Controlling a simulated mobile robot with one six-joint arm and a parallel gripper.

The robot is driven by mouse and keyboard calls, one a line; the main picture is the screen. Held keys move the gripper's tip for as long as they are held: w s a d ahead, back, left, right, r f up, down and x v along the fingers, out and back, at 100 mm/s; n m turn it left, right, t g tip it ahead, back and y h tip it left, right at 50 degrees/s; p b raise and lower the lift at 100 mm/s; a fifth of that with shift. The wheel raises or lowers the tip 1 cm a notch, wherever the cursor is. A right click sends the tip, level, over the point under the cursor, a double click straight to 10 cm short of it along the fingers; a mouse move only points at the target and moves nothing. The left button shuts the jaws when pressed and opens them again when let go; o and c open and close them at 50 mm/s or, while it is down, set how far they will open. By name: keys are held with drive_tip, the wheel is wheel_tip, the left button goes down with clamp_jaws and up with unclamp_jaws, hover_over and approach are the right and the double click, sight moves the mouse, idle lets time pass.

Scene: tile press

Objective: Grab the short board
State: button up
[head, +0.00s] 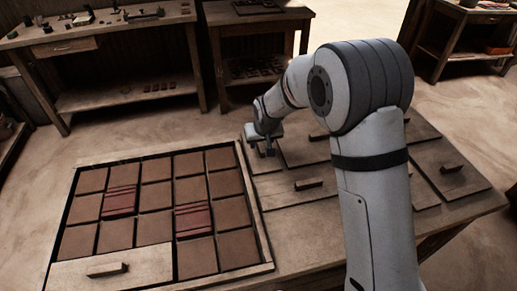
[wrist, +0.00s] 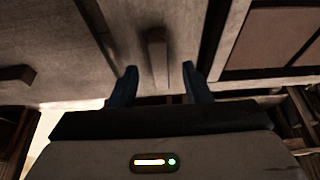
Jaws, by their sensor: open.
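My gripper (head: 264,147) is open over a grey-brown wooden board (head: 266,163) just right of the tile tray; this looks like the short board, though my arm hides part of it. In the wrist view, the board (wrist: 190,30) has an upright handle bar (wrist: 156,58). The bar lies between my two open fingertips (wrist: 160,85), with a gap on each side. I cannot tell how far down the fingers reach along it.
A framed tray (head: 258,220) of brown and reddish tiles fills the left of the table; a pale board (head: 120,272) with a handle covers its front-left corner. Other handled boards (head: 340,178) (head: 463,182) lie to the right. Workbenches (head: 110,30) stand behind.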

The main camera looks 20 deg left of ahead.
drive_tip(key=shift+x, duration=0.9)
drive_tip(key=shift+r, duration=0.1)
clamp_jaws()
